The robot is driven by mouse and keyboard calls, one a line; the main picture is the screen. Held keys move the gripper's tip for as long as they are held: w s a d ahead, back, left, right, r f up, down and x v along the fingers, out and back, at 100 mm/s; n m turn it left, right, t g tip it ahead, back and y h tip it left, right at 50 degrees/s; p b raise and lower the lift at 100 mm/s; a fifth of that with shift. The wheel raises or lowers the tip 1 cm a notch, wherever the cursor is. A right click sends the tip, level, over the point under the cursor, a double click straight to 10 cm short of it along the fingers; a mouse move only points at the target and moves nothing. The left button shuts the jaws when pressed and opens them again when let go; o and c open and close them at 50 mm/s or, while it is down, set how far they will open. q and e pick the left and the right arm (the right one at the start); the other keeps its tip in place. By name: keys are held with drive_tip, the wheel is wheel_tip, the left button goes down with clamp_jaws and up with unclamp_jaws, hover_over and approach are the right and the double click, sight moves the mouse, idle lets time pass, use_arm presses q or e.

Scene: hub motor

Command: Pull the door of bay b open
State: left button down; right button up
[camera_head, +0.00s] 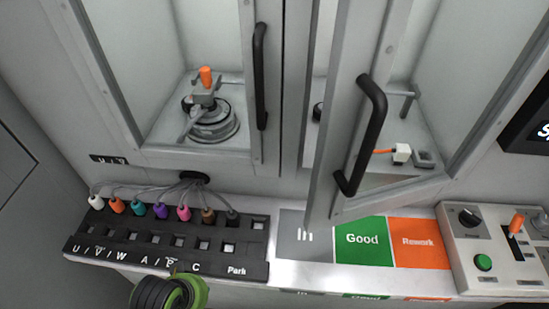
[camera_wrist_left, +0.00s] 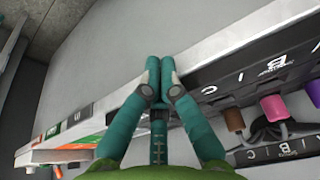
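Two glazed bay doors show in the head view, with no bay letter readable on either. The right door (camera_head: 327,180) stands ajar, swung toward me, with its black bar handle (camera_head: 374,125) on it. The left door (camera_head: 190,158) looks closed, with its own black handle (camera_head: 260,75). No gripper is at either handle. Only a green and black part of my left arm shows at the bottom edge of the head view. In the left wrist view my left gripper (camera_wrist_left: 160,66) has its teal fingertips together, nothing visible between them, near the counter edge. My right gripper is out of view.
A black socket strip (camera_head: 144,264) with several coloured plugs lies on the counter at left. In, Good (camera_head: 364,240) and Rework (camera_head: 418,242) pads lie below the ajar door. A control box (camera_head: 492,275) stands at right. A clamped motor (camera_head: 212,122) sits behind the left door.

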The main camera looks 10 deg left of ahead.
use_arm(q)
drive_tip(key=w+d+r+t+h, duration=0.1)
drive_tip(key=w+d+r+h, duration=0.1)
drive_tip(key=w+d+r, duration=0.1)
drive_tip(key=w+d+r+t+h, duration=0.1)
drive_tip(key=w+d+r+h, duration=0.1)
drive_tip(key=w+d+r, duration=0.1)
drive_tip(key=shift+w+d+r, duration=0.1)
drive_tip(key=shift+w+r, duration=0.05)
drive_tip(key=shift+w, duration=0.1)
drive_tip(key=w+d+r+n+t+h, duration=0.2)
drive_tip(key=w+r+n+h, duration=0.25)
drive_tip(key=r, duration=0.65)
drive_tip(key=w+d+r+n+t+h, duration=0.15)
drive_tip(key=w+r+n+h, duration=0.35)
drive_tip(key=r, duration=0.5)
drive_tip(key=w+d+p, duration=0.3)
drive_tip(key=d+p, duration=0.3)
drive_tip(key=d, duration=0.3)
drive_tip(key=shift+m+t+h+p, duration=0.35)
drive_tip(key=shift+t+h, duration=0.1)
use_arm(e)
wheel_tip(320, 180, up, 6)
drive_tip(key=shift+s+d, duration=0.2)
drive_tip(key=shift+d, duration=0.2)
use_arm(q)
drive_tip(key=shift+w, duration=0.15)
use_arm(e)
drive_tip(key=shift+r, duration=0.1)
